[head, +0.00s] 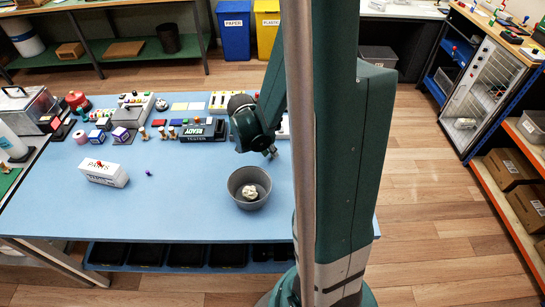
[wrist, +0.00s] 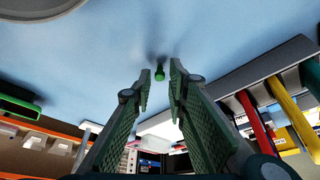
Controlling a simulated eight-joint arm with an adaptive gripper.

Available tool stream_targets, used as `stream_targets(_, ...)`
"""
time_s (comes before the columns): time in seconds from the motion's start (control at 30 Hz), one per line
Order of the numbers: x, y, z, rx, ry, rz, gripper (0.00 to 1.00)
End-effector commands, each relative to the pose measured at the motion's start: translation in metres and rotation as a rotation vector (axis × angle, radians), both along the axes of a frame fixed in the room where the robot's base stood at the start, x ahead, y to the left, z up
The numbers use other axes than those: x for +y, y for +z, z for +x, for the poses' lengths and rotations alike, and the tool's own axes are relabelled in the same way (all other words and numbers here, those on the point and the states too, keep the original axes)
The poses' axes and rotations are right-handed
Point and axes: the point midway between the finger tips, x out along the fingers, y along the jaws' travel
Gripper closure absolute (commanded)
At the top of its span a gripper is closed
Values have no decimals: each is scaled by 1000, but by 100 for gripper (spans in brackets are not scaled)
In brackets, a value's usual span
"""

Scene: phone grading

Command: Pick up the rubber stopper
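A small green cylindrical piece (wrist: 160,73) lies on the blue table; it may be the rubber stopper, but I cannot tell for certain. In the wrist view it shows just beyond and between the tips of my gripper (wrist: 161,84). My gripper's two fingers are apart with nothing visibly held. In the head view my gripper (head: 270,153) is above the table, behind the grey bowl, and the green piece cannot be made out there. A small purple piece (head: 148,173) lies alone on the table to the left.
A grey bowl (head: 235,200) with a crumpled pale lump (head: 250,192) stands in front of my gripper. A white box (head: 104,173) stands at left. Coloured blocks, small bottles and a tester (head: 203,130) line the back. The table between is clear.

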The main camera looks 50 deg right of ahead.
Motion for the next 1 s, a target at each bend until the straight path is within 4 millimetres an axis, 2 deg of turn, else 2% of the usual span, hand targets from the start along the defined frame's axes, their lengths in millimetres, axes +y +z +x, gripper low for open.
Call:
stream_targets(0.2,-4,-9,0,0,0,0,83)
stream_targets(0.77,-4,-9,0,0,0,0,83)
stream_targets(0.87,-4,-9,0,0,0,0,94)
stream_targets(1.0,-4,-9,0,0,0,0,95)
